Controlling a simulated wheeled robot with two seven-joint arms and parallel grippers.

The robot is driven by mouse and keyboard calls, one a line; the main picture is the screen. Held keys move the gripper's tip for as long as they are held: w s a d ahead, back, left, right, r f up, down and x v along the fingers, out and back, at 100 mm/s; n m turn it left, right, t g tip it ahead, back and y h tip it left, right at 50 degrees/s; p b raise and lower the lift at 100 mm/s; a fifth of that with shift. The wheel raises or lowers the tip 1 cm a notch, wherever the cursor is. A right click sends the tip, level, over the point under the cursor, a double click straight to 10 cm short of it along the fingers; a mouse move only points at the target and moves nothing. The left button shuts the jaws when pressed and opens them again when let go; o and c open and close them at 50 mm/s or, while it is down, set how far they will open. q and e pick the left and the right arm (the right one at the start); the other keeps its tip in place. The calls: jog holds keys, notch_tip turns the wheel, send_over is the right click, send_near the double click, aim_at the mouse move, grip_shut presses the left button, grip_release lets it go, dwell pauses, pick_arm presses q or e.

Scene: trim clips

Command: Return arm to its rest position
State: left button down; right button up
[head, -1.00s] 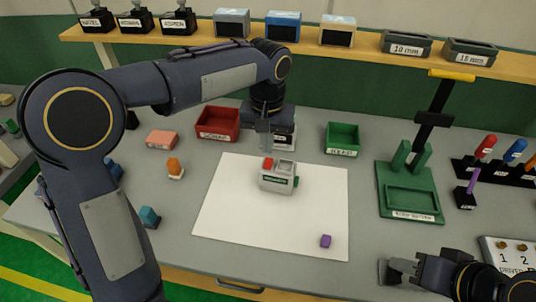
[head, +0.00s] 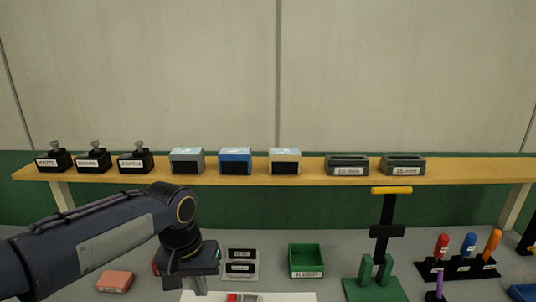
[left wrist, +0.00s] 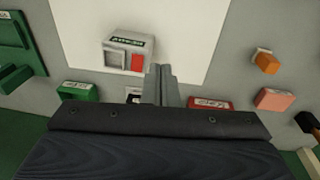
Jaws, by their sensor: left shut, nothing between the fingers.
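My left gripper (head: 190,284) hangs pointing down over the bench, in front of a red bin (head: 155,267) that it mostly hides. In the left wrist view its fingers (left wrist: 161,72) are together with nothing between them. A grey box with a red block (left wrist: 124,56) stands on the white sheet (left wrist: 195,30), apart from the fingers. In the head view only the top of this box (head: 243,298) shows at the bottom edge. My right gripper is out of view.
A green bin (head: 306,262) and a green fixture (head: 374,288) stand to the right, with coloured-handled drivers (head: 468,246) beyond. A shelf (head: 300,180) with several boxes crosses behind. A pink block (head: 114,281) lies near my left arm.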

pick_arm(q)
jog(key=s+a+f+t+h, duration=0.1)
jog(key=s+a+f+t, duration=0.1)
jog(key=s, duration=0.7)
jog(key=s+a+f+n+t+h, duration=0.1)
jog(key=s+a, duration=0.3)
jog(key=s, duration=0.6)
jog(key=shift+f+t+h, duration=0.3)
jog(key=shift+f+t, duration=0.25)
jog(key=shift+t, duration=0.35)
